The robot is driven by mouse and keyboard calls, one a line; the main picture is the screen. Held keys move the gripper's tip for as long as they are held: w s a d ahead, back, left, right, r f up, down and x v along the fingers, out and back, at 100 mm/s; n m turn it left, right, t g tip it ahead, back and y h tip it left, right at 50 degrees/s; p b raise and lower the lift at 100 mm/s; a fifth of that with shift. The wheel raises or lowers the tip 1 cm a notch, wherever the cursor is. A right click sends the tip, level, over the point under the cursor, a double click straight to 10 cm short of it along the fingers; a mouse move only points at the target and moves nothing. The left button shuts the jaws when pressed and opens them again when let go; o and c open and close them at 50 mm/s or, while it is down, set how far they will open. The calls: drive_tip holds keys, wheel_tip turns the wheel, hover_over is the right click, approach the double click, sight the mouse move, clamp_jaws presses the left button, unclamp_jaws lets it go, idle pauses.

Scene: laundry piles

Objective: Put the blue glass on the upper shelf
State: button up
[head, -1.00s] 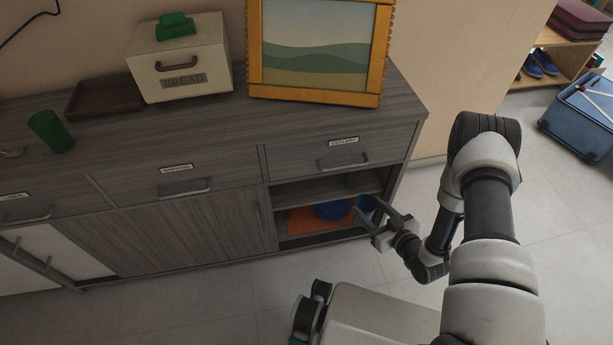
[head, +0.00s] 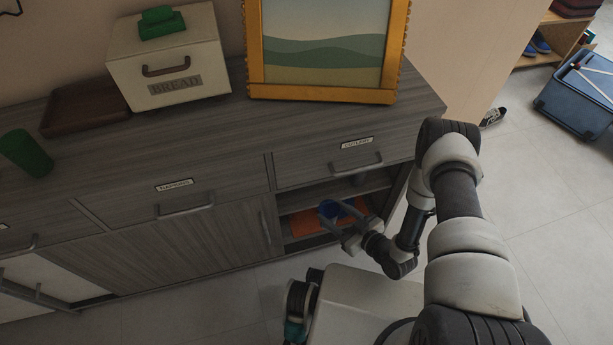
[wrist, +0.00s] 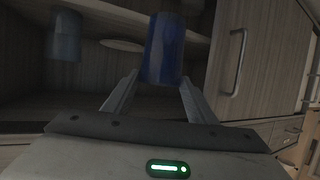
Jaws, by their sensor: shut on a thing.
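The blue glass (head: 328,209) is held upright between the fingers of my gripper (head: 338,222), in front of the open cabinet compartment. The wrist view, which looks upside down, shows the blue glass (wrist: 163,48) between both fingers. The upper shelf (head: 374,182) is the board inside the compartment under the cutlery drawer. On it, in the wrist view, stand a bluish glass (wrist: 65,36) and a pale flat disc (wrist: 122,45), perhaps a plate. The held glass appears in front of the shelf, not on it.
Below the shelf lie an orange item (head: 304,223) and a blue thing (head: 348,206), partly hidden. A closed door (head: 205,238) with a handle adjoins the compartment. The counter bears a bread box (head: 168,60), picture frame (head: 325,95) and green cup (head: 25,153).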

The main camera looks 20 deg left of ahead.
drive_tip(key=w+a+f+b, duration=0.1)
drive_tip(key=w+a+b, duration=0.2)
drive_tip(key=w+a, duration=0.6)
drive_tip(key=a, duration=0.3)
drive_tip(key=shift+w+a+f+b, duration=0.2)
drive_tip(key=shift+a+b, duration=0.1)
drive_tip(key=shift+a, duration=0.1)
drive_tip(key=shift+f, duration=0.15)
drive_tip(key=o, duration=1.7)
drive_tip(key=p+v, duration=0.3)
drive_tip(key=v, duration=0.9)
drive_tip(key=shift+s, duration=0.1)
